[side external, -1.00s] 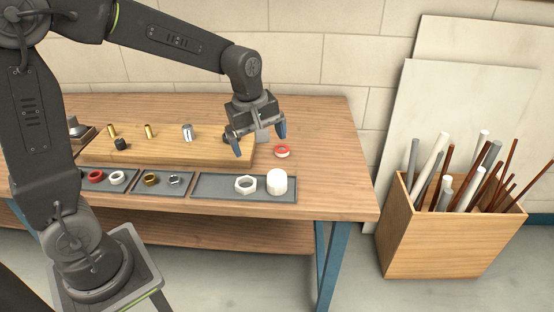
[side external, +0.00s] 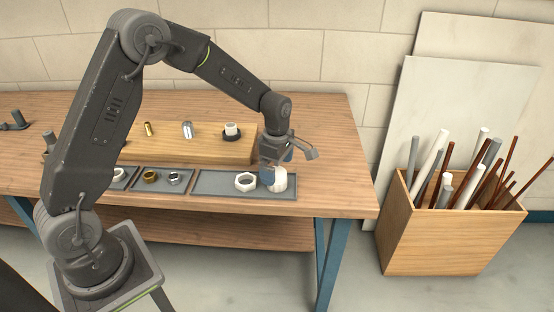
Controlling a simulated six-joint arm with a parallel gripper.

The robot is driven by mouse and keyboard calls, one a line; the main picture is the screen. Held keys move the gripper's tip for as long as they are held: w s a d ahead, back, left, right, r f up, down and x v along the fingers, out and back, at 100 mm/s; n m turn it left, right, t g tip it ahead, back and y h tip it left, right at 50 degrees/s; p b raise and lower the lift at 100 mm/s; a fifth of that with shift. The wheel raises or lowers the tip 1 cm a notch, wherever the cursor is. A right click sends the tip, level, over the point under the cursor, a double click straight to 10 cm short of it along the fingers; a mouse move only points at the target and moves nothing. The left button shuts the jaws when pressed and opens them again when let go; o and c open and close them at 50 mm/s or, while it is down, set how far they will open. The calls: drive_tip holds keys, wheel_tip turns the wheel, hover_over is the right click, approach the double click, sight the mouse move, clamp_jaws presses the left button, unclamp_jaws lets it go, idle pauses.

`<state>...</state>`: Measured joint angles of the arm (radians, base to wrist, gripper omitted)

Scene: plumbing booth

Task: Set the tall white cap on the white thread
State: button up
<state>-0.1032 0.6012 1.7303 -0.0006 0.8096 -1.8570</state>
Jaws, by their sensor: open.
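The tall white cap (side external: 280,185) stands in the right end of the grey tray at the bench's front. My gripper (side external: 276,178) is open and pointing down at the cap, with a blue-tipped finger in front of its left side. The far finger is partly hidden, so I cannot tell whether either finger touches the cap. The white thread (side external: 232,129) stands upright on a dark round base at the right end of the raised wooden board, behind and left of my gripper. Its top is bare.
A white hex nut (side external: 245,182) lies just left of the cap in the same tray (side external: 214,188). A brass thread (side external: 148,129) and a chrome thread (side external: 187,130) stand on the board (side external: 200,150). Smaller trays hold rings and nuts. Bare bench (side external: 335,175) lies to the right.

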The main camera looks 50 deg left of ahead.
sight(277, 170)
drive_tip(key=shift+f, duration=1.95)
drive_tip(key=shift+c, duration=0.6)
drive_tip(key=shift+o, duration=0.6)
